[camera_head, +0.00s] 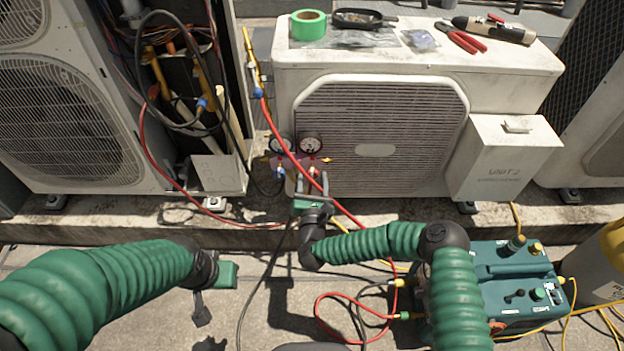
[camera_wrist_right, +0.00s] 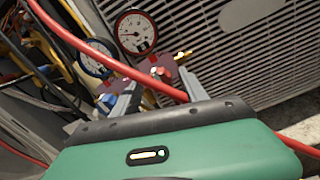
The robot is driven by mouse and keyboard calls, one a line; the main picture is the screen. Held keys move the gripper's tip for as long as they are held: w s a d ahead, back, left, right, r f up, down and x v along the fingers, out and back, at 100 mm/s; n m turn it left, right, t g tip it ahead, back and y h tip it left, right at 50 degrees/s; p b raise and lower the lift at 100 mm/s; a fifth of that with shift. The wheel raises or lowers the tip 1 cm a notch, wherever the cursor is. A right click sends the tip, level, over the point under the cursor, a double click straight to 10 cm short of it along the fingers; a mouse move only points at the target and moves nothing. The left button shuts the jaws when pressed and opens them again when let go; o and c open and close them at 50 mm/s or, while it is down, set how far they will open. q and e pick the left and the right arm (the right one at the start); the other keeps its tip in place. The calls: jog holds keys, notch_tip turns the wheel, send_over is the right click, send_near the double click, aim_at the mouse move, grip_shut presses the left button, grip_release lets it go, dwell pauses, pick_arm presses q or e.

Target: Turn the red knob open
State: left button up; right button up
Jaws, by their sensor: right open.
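The red knob (camera_head: 312,171) is on the front of a gauge manifold (camera_head: 292,160) hanging before the middle condenser. In the right wrist view the red knob (camera_wrist_right: 158,72) shows small, just beyond the fingertips. My right gripper (camera_head: 312,182) is open, its two fingers pointing at the manifold. In the wrist view the gripper (camera_wrist_right: 159,88) has a finger on each side of the knob's line; I cannot tell whether they touch it. A blue knob (camera_head: 280,172) sits left of the red one. My left gripper (camera_head: 212,285) hangs over the paving, away from the manifold; its jaws are unclear.
A red hose (camera_head: 283,135) runs diagonally across the manifold and, in the wrist view, passes across the gap between my right fingers. A teal pump unit (camera_head: 500,285) stands on the ground at right. Green tape (camera_head: 308,25) and tools lie on the condenser (camera_head: 430,70).

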jog(key=shift+w, duration=0.9)
jog(key=shift+c, duration=0.2)
grip_shut()
